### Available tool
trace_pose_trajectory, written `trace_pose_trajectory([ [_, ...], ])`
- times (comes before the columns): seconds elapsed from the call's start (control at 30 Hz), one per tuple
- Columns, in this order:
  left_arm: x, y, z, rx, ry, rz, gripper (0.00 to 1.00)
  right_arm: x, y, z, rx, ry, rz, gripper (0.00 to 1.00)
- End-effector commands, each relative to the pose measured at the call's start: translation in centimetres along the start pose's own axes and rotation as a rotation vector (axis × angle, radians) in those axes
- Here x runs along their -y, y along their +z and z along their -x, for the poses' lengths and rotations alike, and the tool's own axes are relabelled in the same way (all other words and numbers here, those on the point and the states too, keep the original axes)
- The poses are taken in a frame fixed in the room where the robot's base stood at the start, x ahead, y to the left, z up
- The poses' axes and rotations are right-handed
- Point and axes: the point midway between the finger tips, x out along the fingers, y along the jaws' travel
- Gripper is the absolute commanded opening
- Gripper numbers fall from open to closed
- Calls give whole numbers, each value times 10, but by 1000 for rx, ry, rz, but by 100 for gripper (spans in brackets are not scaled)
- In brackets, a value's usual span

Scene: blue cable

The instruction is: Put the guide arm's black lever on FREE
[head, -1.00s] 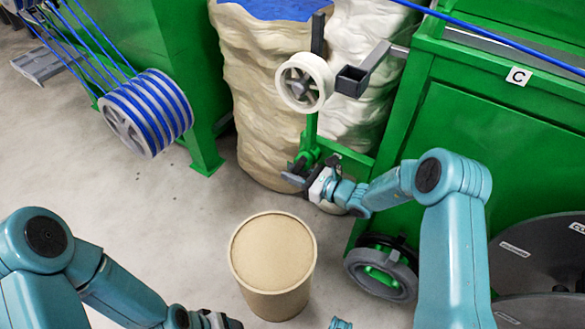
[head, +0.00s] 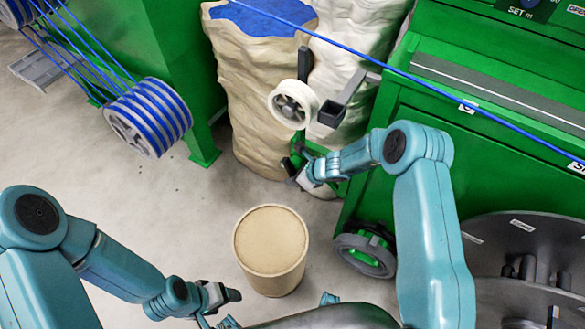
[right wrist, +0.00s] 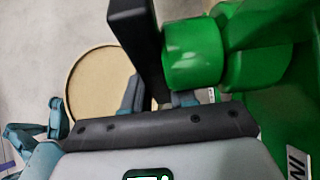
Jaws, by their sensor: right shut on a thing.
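The guide arm stands beside the green machine, with a white pulley wheel (head: 293,104) on its upright. Its black lever (right wrist: 143,45) shows in the right wrist view as a dark flat bar next to a green round hub (right wrist: 195,55). My right gripper (head: 297,170) is at the foot of the guide arm. Its fingers are shut on the black lever, one on each side of it. My forearm hides part of the guide arm's base in the head view. No FREE mark is readable. My left gripper (head: 234,296) is low, near the tan drum, apart from the guide arm.
A tan round drum (head: 271,250) stands on the floor below the guide arm. A blue cable (head: 430,84) crosses above the green machine (head: 400,100). A reel of blue cable (head: 150,118) is at the left. Open floor lies left of the drum.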

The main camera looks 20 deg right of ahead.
Motion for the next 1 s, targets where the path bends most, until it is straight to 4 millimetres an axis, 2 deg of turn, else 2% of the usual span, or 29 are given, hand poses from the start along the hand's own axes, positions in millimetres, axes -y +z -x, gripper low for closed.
trace_pose_trajectory([
  [0.03, -4, 0, 10, 0, 0, 0, 67, 0, 3, 4, -13, 0, 0, 0],
  [0.2, -6, 0, 18, 0, 0, 0, 67, 0, 0, 3, -42, 0, 0, 0],
  [0.67, -7, 0, 18, 0, 0, 0, 67, 0, -2, 2, -54, 0, -2, 0],
  [0.7, -7, 0, 18, 0, 0, 0, 67, 0, -2, 2, -54, 0, -2, 29],
  [0.77, -7, 0, 18, 0, 0, 0, 67, 0, -2, 2, -54, -1, -1, 47],
  [1.0, -7, 0, 18, 0, 0, 0, 67, 0, -1, 2, -52, 0, -1, 47],
])
